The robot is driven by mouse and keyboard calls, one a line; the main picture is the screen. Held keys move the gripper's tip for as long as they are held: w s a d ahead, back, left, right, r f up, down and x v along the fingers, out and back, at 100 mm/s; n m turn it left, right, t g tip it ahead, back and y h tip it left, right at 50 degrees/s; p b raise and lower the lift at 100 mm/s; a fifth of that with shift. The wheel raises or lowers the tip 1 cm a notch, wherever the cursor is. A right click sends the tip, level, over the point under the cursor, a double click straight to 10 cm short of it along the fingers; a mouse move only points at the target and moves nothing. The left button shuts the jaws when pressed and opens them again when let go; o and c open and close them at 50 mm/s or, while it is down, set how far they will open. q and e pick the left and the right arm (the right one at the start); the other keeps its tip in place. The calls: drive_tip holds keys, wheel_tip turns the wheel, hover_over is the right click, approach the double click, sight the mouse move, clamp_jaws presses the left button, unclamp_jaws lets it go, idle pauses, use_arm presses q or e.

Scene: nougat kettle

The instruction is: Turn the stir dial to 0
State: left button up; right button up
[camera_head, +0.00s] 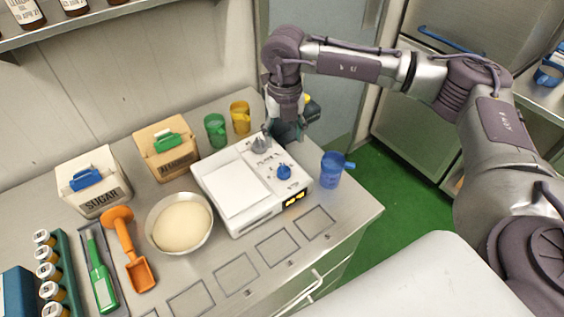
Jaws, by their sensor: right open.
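A white machine (240,200) with a flat square top plate stands on the steel table. Its right side carries a grey dial (260,144) toward the back and a blue dial (284,172) nearer the front. The markings by the dials are too small to read, so I cannot tell which one is the stir dial. My right gripper (272,132) points down at the back right corner of the machine, close to the grey dial. It is open, and its fingers are partly hidden. I cannot tell whether it touches the dial. My left gripper is out of view.
Green (215,130) and yellow (240,117) cups stand behind the machine, and a blue jug (332,170) stands to its right. A bowl (180,222), an almond box (166,150) and a sugar box (92,182) stand to the left. Outlined squares in front are bare.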

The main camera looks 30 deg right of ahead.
drive_tip(key=p, duration=0.2)
hover_over(284, 167)
wheel_tip(284, 167, down, 6)
drive_tip(key=shift+s+r, duration=0.15)
drive_tip(key=shift+r, duration=0.1)
wheel_tip(284, 167, down, 5)
drive_tip(key=shift+f+p, duration=0.15)
drive_tip(key=shift+p, duration=0.55)
drive_tip(key=shift+f, duration=0.4)
drive_tip(key=c, duration=1.1)
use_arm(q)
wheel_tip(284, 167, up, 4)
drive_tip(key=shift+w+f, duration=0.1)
use_arm(e)
drive_tip(key=shift+c, duration=0.2)
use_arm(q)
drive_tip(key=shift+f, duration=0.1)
